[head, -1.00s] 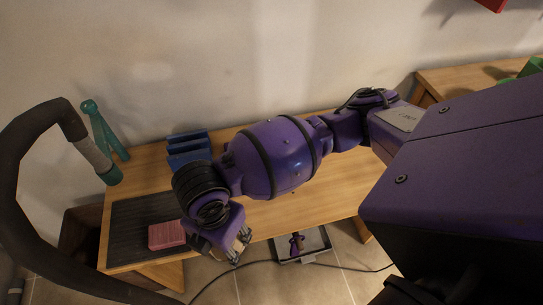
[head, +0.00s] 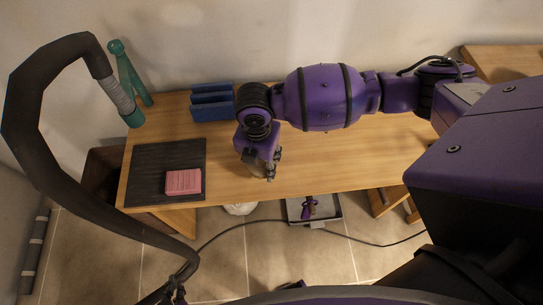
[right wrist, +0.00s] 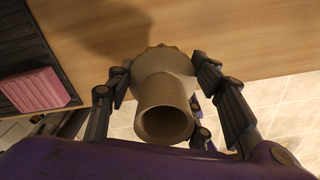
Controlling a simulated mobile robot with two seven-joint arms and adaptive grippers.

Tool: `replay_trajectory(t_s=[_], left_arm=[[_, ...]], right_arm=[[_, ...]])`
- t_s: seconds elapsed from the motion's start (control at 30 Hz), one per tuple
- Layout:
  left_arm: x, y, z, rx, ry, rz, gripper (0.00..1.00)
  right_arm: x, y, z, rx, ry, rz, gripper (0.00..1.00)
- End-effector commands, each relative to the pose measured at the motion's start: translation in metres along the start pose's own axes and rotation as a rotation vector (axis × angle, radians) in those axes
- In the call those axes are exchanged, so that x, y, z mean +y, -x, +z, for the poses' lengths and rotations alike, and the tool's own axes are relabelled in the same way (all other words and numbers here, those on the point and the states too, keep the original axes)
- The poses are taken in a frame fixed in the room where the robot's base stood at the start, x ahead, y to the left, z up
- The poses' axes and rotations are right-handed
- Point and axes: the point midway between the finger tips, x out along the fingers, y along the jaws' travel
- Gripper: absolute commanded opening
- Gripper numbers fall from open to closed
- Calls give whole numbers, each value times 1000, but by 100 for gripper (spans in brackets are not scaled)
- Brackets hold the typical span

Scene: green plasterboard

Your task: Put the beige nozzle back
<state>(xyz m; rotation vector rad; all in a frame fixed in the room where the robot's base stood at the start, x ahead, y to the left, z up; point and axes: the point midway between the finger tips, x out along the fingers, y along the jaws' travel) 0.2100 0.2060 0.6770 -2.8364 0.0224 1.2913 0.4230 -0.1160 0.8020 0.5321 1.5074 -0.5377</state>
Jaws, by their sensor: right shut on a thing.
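The beige nozzle (right wrist: 165,95) fills the middle of the right wrist view, its round open end facing the camera and its notched end pointing away. My right gripper (right wrist: 170,100) is shut on it, with fingers on both sides. In the head view, my right gripper (head: 270,172) is above the table's front part, right of the black mat; the nozzle is mostly hidden there. A thick dark hose (head: 30,80) arches in from the left, with a grey collar and a teal end (head: 133,119). My left gripper is not in view.
The wooden table (head: 340,160) has free room on its right. A pink block (head: 183,182) lies on the black mat (head: 150,160). A blue rack (head: 212,103) and a teal figure-like thing (head: 130,75) stand at the back. A tray (head: 330,215) holding a purple thing is below the front edge.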

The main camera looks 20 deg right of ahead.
Motion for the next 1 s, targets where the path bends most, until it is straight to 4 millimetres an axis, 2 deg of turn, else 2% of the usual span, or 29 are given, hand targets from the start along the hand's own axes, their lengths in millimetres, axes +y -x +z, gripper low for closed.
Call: replay_trajectory(t_s=[0.27,0.47,0.87,0.9,1.0], left_arm=[[3,-3,-6,13,8,1,0],[2,-4,-2,8,6,0,0],[-2,-4,-1,7,0,-4,0],[-2,-4,-2,8,0,-4,0],[-2,-4,-2,8,0,-4,0]], right_arm=[[4,-16,15,-2,-1,2,19],[4,-45,14,-1,0,1,19],[4,-50,14,-2,1,2,19],[4,-49,14,-3,1,3,53],[4,-49,14,-3,1,3,66]])
